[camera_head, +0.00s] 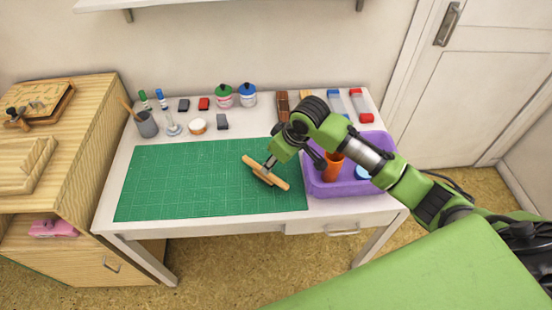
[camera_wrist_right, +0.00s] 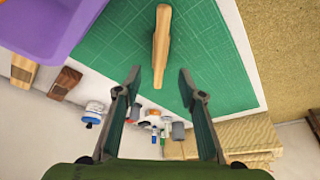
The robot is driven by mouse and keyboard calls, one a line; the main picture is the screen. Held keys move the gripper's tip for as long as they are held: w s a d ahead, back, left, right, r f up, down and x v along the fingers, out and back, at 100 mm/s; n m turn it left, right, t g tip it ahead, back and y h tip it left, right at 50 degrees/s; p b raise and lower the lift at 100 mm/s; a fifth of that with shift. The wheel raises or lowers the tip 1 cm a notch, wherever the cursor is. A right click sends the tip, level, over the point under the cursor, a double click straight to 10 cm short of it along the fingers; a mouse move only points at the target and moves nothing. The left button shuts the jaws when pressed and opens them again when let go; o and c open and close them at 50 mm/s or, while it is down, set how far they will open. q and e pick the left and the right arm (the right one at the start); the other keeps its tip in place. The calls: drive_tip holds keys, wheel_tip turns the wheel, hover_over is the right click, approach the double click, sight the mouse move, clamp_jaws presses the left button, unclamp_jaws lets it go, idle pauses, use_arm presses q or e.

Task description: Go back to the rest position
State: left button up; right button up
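My right gripper (camera_head: 269,166) hangs over the right part of the green cutting mat (camera_head: 165,180). My left arm and gripper are not in view.
A purple tray (camera_head: 318,186) with an orange cup (camera_head: 333,167) stands right of the mat, under my right forearm. Bottles, inkpads and a grey pen cup (camera_head: 147,125) line the back of the table. A wooden cabinet (camera_head: 92,150) stands at left. The mat's left part is clear.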

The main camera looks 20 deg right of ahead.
drive_tip(key=shift+v, duration=1)
drive_tip(key=shift+s+a+f, duration=0.1)
drive_tip(key=shift+f, duration=0.05)
drive_tip(key=s+a+f, duration=0.3)
drive_tip(key=s, duration=0.4)
drive_tip(key=s+a+f, duration=0.2)
drive_tip(key=s, duration=0.5)
drive_tip(key=s+d+m+h, duration=0.2)
drive_tip(key=s+d+m, duration=0.3)
drive_tip(key=s, duration=0.8)
wheel_tip(320, 180, down, 27)
drive_tip(key=s+d+n+g, duration=0.1)
drive_tip(key=s+g, duration=0.1)
drive_tip(key=s+d+f, duration=0.3)
drive_tip(key=s+f, duration=1.3)
drive_tip(key=s, duration=0.1)
drive_tip(key=shift+s+d+n+g, duration=0.2)
drive_tip(key=shift+n+g, duration=0.1)
drive_tip(key=shift+g, duration=0.1)
